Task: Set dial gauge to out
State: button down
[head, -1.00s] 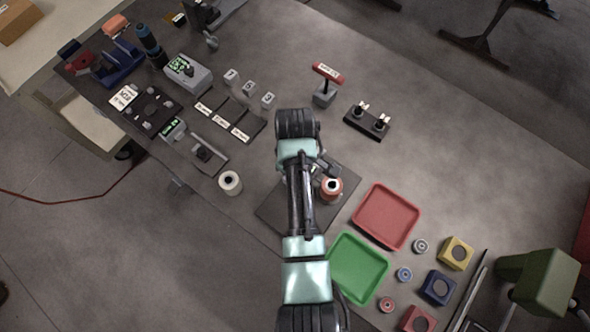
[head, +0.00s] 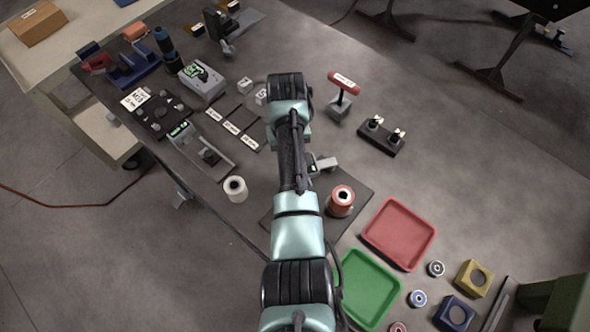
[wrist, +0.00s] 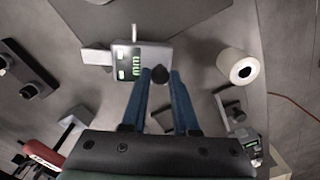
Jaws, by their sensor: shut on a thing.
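The dial gauge (wrist: 140,62) is a grey block with a green lit display reading mm and a thin stem at its far edge, in the wrist view. My gripper (wrist: 160,78) has its two blue fingers closed around a round black knob (wrist: 160,74) at the gauge's near right edge. In the head view the gauge (head: 322,165) shows partly beside my arm, over or by the dark mat (head: 290,206). Whether it rests or is lifted, I cannot tell. My arm hides the fingers there. I cannot read an "out" mark.
An orange-topped spool (head: 340,202) stands on the mat, and a white roll (head: 235,189) stands left of it. A red-handled tool (head: 343,88) and a black two-post block (head: 380,135) stand to the right. Red (head: 400,232) and green (head: 368,288) trays lie in front.

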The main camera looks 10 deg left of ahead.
jog(key=shift+w+a+m+b, duration=0.2)
jog(key=shift+w+m+b, duration=0.25)
jog(key=shift+w+m, duration=0.2)
jog(key=shift+w+a+m+b, duration=0.2)
jog(key=shift+w+m+b, duration=0.25)
jog(key=shift+w+m, duration=0.15)
jog(key=shift+w, duration=0.15)
jog(key=shift+r, duration=0.1)
jog(key=c, duration=0.7)
grip_release()
jog(key=shift+r+p, duration=0.4)
jog(key=shift+r, duration=6.05)
